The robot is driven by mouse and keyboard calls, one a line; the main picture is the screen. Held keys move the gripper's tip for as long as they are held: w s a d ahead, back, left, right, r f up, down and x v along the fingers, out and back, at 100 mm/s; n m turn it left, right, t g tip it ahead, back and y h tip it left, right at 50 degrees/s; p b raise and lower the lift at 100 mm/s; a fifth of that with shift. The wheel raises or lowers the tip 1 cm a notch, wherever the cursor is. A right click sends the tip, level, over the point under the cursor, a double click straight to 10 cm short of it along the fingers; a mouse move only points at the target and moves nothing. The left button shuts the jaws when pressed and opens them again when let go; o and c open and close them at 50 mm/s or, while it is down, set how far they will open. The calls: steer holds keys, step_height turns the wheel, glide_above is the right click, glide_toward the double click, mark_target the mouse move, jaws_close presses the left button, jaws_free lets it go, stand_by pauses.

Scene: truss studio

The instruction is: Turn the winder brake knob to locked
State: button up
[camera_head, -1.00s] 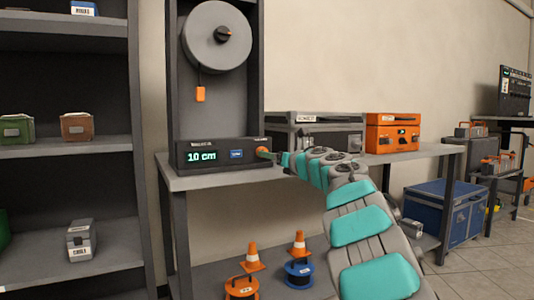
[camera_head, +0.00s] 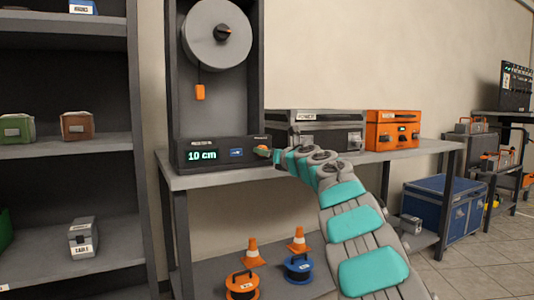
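An orange tag (camera_head: 200,92) hangs on a cord below the reel. An orange knob (camera_head: 263,150) sits at the box's right end. My gripper (camera_head: 270,152) is at this orange knob. Its fingers are too small and covered to show whether they grip it. The knob's setting is not readable.
A grey case (camera_head: 315,130) and an orange box (camera_head: 393,130) stand on the bench (camera_head: 225,176) to the right. Cones and cable reels sit on the shelf below. A dark shelf rack (camera_head: 70,150) stands at left. Open floor lies at far right.

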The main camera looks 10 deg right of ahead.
jaws_close()
stand_by(0.5)
steer(key=shift+f+m+t+h+p, duration=0.1)
steer(key=shift+m+t+h+p, duration=0.15)
steer(key=shift+m+p, duration=3.55)
steer(key=shift+f+m+t+h+p, duration=0.2)
steer(key=shift+m+p, duration=1.75)
steer(key=shift+m, duration=3.55)
